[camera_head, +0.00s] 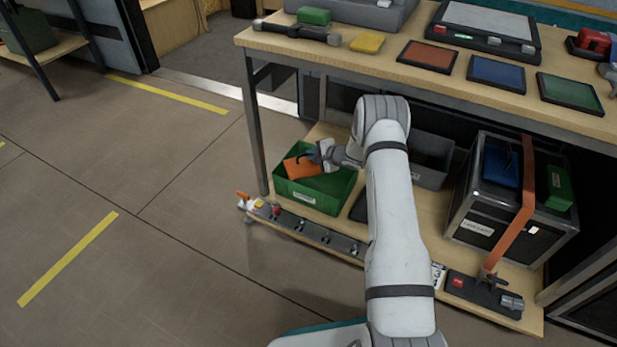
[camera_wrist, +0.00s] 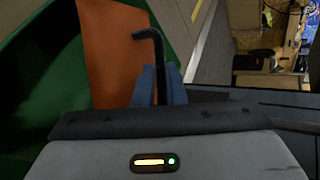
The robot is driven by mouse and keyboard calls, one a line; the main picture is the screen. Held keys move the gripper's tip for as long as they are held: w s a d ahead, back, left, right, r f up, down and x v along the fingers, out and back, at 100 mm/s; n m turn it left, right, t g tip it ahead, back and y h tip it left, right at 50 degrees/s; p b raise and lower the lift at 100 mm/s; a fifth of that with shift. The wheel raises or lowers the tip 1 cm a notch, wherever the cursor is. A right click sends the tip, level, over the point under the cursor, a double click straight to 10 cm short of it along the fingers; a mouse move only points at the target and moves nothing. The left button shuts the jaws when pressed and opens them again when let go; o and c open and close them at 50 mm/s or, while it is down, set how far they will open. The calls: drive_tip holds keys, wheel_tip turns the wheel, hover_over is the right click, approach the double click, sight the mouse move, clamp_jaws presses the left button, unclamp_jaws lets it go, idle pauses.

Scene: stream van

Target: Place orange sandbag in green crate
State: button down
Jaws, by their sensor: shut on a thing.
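The orange sandbag (camera_head: 302,168) is at the left part of the green crate (camera_head: 318,201), at or just above its rim. The crate stands on the low shelf under the workbench. My gripper (camera_head: 321,156) is over the crate and shut on the sandbag's dark handle. In the wrist view, the blue-grey fingers (camera_wrist: 158,84) close around the black bent handle, with the orange sandbag (camera_wrist: 108,52) beside them and the green crate (camera_wrist: 45,70) behind. Whether the sandbag touches the crate floor cannot be told.
A grey bin (camera_head: 430,160) stands right of the green crate. A black case (camera_head: 512,225) with an orange strap is farther right. A strip with several small fittings (camera_head: 305,230) runs along the shelf's front. The workbench top (camera_head: 385,67) overhangs the shelf.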

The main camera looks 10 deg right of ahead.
sight(313, 170)
wheel_tip(313, 170, down, 8)
drive_tip(key=b, duration=0.3)
drive_tip(key=c, duration=1.5)
unclamp_jaws()
